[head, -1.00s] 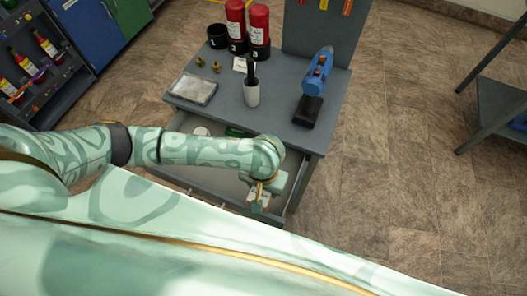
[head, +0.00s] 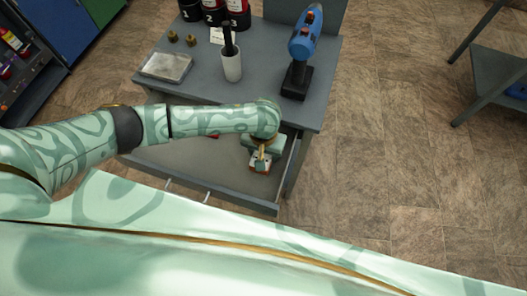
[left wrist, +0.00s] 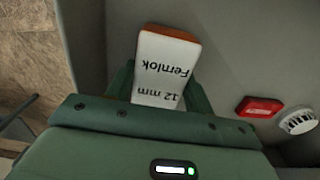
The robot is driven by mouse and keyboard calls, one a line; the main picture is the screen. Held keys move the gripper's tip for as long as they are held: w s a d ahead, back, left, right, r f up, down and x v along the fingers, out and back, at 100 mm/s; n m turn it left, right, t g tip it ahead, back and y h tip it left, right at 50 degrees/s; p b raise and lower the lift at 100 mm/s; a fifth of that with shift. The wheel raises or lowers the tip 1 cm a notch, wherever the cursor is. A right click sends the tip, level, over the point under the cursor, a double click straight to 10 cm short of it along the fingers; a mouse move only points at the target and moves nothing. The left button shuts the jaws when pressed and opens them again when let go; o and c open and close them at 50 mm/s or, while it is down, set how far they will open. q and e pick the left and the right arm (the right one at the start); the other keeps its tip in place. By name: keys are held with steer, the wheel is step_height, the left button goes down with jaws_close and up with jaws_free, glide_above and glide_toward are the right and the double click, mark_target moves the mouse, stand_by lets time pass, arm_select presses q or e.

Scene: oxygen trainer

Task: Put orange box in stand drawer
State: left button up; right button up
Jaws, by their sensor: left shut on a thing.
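My left gripper (head: 262,160) is over the right part of the open stand drawer (head: 200,184), near its right wall. It is shut on the orange box (left wrist: 165,66), which shows a white face reading "12 mm Fernlok" and an orange end in the left wrist view. In the head view only a small part of the box (head: 259,168) shows below the gripper. I cannot tell whether the box touches the drawer floor. My right gripper is not in view.
The drawer also holds a red box (left wrist: 259,107) and a white round object (left wrist: 297,121). The stand top (head: 200,84) above carries a blue drill (head: 303,42), a white cup (head: 231,65) and a grey tray (head: 166,66). The drawer's left and middle floor looks mostly clear.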

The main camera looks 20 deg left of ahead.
arm_select(q)
steer(key=o, duration=1)
steer(key=shift+f, duration=0.1)
step_height(320, 180, up, 12)
steer(key=p, duration=0.6)
steer(key=shift+r, duration=0.2)
